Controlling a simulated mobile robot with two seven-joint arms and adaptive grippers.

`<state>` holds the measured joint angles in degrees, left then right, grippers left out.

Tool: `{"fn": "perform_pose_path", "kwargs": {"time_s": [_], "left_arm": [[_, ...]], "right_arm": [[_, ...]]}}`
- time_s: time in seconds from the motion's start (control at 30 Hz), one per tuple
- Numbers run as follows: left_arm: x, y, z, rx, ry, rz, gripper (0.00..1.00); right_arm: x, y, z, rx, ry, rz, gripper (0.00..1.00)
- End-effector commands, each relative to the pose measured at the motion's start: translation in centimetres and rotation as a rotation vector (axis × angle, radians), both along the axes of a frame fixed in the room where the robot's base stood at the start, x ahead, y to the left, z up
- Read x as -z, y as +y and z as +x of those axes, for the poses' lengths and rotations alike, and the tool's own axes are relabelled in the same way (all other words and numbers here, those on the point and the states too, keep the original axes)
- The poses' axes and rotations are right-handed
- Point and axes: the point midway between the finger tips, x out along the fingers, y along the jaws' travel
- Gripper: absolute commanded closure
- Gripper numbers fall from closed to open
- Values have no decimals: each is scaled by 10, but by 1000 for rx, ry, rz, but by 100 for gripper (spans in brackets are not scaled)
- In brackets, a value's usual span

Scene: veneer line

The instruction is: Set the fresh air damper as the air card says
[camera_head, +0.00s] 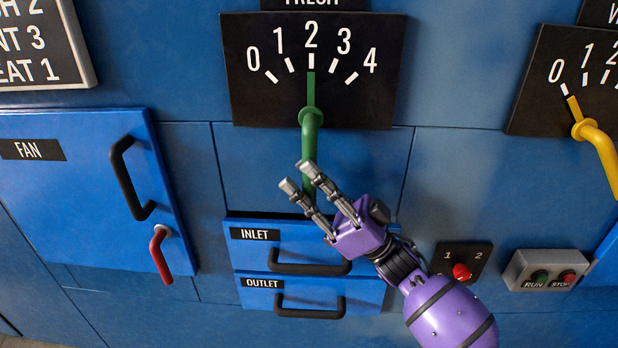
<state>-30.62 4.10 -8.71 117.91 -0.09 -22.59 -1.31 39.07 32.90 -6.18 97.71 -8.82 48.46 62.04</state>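The fresh air damper is a black dial plate (362,103) marked 0 to 4, its top label partly cut off. Its green lever (310,132) hangs downward, and its green pointer stands at 2. My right gripper (297,178) is at the lever's lower part, with its two fingers apart and crossing in front of it. I cannot tell whether they touch the lever. The air card (38,42) at top left is cut off; its visible lines end in "H 2", "NT 3" and "EAT 1". My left gripper is out of view.
A FAN door (85,200) with a black handle and red lever (160,254) is at left. INLET (290,237) and OUTLET (312,286) drawers lie below. At right are a yellow-levered dial (566,62), a red selector (461,271) and a RUN/STOP box (545,262).

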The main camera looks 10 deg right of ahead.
Motion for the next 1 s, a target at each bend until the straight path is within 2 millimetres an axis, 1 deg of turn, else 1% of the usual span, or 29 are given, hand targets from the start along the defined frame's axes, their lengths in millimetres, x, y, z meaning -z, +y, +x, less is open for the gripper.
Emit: {"fn": "perform_pose_path", "kwargs": {"time_s": [0.03,0.13,0.37,0.43,0.53,0.67,0.9,1.0], "left_arm": [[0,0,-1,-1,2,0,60],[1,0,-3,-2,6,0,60],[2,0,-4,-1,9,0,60],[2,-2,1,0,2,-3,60],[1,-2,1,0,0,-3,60],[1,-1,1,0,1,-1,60],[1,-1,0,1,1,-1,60],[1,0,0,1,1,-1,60]], "right_arm": [[1,-1,1,0,4,1,76],[1,-1,0,1,2,0,63],[0,0,0,1,1,-1,63],[1,-1,0,1,0,-1,63],[6,-5,-2,1,2,-1,63],[20,-18,-9,2,4,-3,63],[56,-52,-26,3,5,-3,63],[68,-63,-32,3,4,-2,63]]}}
